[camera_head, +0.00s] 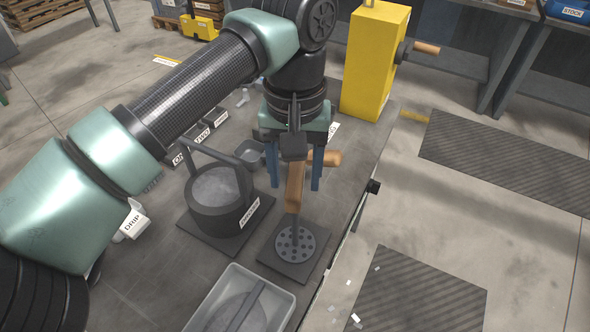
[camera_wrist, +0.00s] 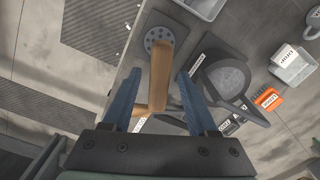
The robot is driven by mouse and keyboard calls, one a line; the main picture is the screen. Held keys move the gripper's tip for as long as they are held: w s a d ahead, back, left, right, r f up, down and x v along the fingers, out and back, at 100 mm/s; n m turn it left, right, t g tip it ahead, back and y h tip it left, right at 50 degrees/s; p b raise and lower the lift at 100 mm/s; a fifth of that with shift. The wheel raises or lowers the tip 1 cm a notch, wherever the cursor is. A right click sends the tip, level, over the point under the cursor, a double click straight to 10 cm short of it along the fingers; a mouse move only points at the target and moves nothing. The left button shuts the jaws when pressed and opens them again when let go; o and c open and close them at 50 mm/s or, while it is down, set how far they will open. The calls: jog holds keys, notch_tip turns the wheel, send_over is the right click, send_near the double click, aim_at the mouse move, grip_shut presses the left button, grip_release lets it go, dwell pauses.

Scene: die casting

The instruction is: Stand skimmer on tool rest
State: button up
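The skimmer has a round perforated grey disc (camera_head: 295,244) and a wooden handle (camera_head: 294,188) that rises from it, nearly upright. The disc is over a dark square plate (camera_head: 278,263); I cannot tell whether this plate is the tool rest. My gripper (camera_head: 296,183) points down with its blue fingers on either side of the handle. In the wrist view the handle (camera_wrist: 160,75) lies between the fingers (camera_wrist: 158,100), with gaps on both sides. A second wooden piece (camera_head: 325,157) sticks out sideways near the handle's upper end; I cannot tell if it is joined.
A dark round pot (camera_head: 224,215) with a bent grey handle stands left of the skimmer. A light grey tray (camera_head: 275,296) is in front. A yellow box (camera_head: 372,62) with a wooden crank stands behind. The table's right edge is close to the skimmer.

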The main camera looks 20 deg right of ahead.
notch_tip(320, 180, up, 12)
jog(key=shift+r+p, duration=0.2)
jog(key=shift+p, duration=0.15)
dwell(0.4)
dwell(0.3)
